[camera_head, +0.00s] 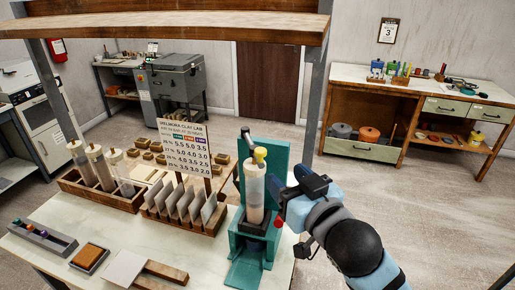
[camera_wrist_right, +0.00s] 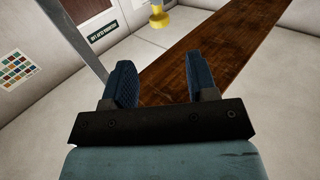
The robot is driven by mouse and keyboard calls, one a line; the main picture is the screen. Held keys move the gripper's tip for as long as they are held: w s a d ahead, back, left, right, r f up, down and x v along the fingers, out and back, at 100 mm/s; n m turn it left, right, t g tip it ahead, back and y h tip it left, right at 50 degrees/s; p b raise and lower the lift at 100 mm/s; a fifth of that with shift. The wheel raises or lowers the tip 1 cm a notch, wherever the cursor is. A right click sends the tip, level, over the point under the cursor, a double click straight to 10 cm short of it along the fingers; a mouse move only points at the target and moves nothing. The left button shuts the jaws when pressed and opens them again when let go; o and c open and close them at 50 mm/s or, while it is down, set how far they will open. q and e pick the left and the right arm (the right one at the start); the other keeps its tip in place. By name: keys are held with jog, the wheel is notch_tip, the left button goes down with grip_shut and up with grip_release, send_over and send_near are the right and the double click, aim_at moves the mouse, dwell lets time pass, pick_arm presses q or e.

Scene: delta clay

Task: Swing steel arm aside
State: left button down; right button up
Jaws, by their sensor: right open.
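A teal stand (camera_head: 238,205) on the table holds an upright clear cylinder (camera_head: 254,195) with pale contents. My right gripper (camera_head: 284,182) is just right of the cylinder, lower than the knob, and looks empty. In the right wrist view its two dark blue fingers (camera_wrist_right: 162,75) are apart. A yellow piece (camera_wrist_right: 157,18) shows beyond them at the top, not between them. My left gripper is not in view.
A rack of upright plates (camera_head: 182,212) with a printed sign (camera_head: 186,148) stands left of the stand. A rack of tubes (camera_head: 100,182) is further left. A wooden shelf (camera_head: 180,25) overhangs the table. Open floor lies to the right.

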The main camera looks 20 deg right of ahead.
aim_at(258, 148)
jog(key=w, duration=0.4)
jog(key=w+a+p, duration=0.1)
jog(key=w, duration=0.2)
jog(key=w+a, duration=0.1)
jog(key=w, duration=0.3)
jog(key=shift+w+a+p, duration=0.15)
jog(key=shift+w+p, duration=0.2)
jog(key=shift+p, duration=0.05)
jog(key=shift+w, duration=0.35)
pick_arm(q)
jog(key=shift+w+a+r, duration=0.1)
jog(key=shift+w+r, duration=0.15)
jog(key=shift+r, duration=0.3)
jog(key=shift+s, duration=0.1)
pick_arm(e)
jog(key=shift+c, duration=0.2)
jog(key=shift+f, duration=0.1)
grip_shut()
